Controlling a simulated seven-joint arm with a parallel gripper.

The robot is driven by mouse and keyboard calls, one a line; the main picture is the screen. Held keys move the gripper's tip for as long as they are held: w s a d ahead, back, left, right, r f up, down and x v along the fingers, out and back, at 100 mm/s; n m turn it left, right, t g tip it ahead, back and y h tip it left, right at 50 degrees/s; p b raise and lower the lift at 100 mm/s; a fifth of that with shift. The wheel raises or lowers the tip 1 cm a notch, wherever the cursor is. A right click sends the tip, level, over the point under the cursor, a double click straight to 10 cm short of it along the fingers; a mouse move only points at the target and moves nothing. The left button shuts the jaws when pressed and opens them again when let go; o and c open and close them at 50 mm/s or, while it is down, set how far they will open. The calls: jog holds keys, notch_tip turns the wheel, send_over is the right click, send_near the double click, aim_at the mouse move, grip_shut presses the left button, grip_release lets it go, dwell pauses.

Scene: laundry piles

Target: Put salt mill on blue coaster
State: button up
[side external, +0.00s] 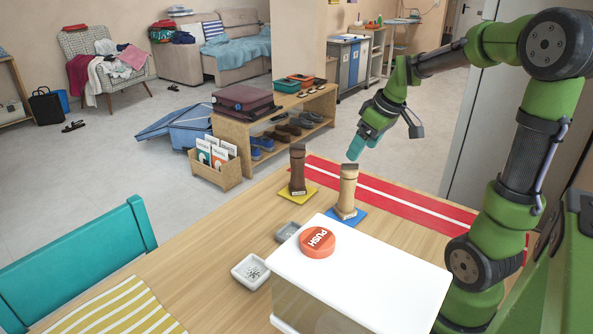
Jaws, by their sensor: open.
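A light wooden mill (348,189) stands upright on the blue coaster (358,216). A dark brown mill (298,170) stands upright on a yellow coaster (303,197) to its left. The labels are too small to read, so I cannot tell for sure which is the salt mill; the light one looks the likelier. My gripper (356,150), with teal fingertips, is open and empty, a little above and right of the light mill's top and apart from it.
A white box (375,278) with a red push button (318,242) stands in front of the mills. A red striped runner (400,198) lies behind on the wooden table (205,270).

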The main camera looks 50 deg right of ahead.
jog(key=s+a+r+m+t+y, duration=0.1)
jog(key=s+a+r, duration=0.1)
jog(key=a, duration=0.9)
jog(key=s+a+r+m+t+y, duration=0.1)
jog(key=s+a, duration=0.4)
jog(key=a, duration=0.6)
jog(key=shift+a+r+m+t, duration=0.3)
jog(key=shift+r+m, duration=0.05)
jog(key=shift+m, duration=0.15)
